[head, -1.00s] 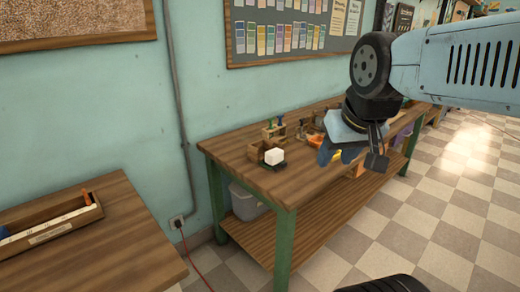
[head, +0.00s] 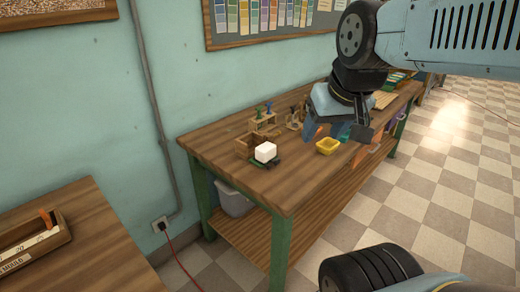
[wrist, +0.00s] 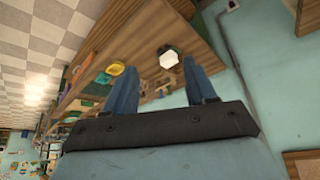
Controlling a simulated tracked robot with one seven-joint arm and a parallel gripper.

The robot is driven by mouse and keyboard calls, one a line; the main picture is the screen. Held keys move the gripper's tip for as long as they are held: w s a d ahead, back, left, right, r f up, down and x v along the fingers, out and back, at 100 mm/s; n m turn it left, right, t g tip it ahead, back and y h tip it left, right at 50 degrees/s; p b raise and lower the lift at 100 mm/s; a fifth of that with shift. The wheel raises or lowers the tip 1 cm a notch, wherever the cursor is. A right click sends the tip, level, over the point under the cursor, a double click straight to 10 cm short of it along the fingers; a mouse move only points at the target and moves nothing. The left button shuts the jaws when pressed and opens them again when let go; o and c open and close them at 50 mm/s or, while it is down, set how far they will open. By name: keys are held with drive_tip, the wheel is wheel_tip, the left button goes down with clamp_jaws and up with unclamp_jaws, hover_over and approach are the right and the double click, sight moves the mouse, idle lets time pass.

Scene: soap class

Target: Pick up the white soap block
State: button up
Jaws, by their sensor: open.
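The white soap block (head: 265,152) rests on a small dark green holder (head: 265,164) near the front-left end of the wooden table (head: 222,147). In the wrist view the white soap block (wrist: 169,60) shows beyond the fingers, between their tips. My gripper (head: 338,128) is to the right of the block in the head view, raised and apart from it. In the wrist view my gripper (wrist: 162,68) has its two blue fingers spread, with nothing between them.
A wooden stand with small tools (head: 264,119) is farther back. A yellow tray (head: 328,146) lies to the right. Another table (head: 95,240) is at the lower left. The table front by the block is clear.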

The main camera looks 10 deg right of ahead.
drive_tip(key=shift+o, duration=0.7)
drive_tip(key=shift+w+a+f+g+y, duration=0.2)
drive_tip(key=shift+f+g+y, duration=0.1)
drive_tip(key=shift+f, duration=0.1)
drive_tip(key=o, duration=0.6)
drive_tip(key=w+a+f+m+g+y, duration=0.1)
drive_tip(key=w+a+f+m+y, duration=0.1)
drive_tip(key=m, duration=0.1)
drive_tip(key=w+a+f+m+g+y, duration=0.2)
drive_tip(key=w+a+f+y, duration=0.1)
drive_tip(key=shift+w+f+m, duration=0.25)
drive_tip(key=shift+f+m, duration=0.05)
drive_tip(key=shift+m, duration=0.1)
drive_tip(key=shift+o, duration=0.2)
drive_tip(key=m+t+y, duration=0.3)
drive_tip(key=m+t, duration=0.7)
drive_tip(key=m, duration=1.3)
approach(268, 148)
drive_tip(key=shift+x, duration=4.85)
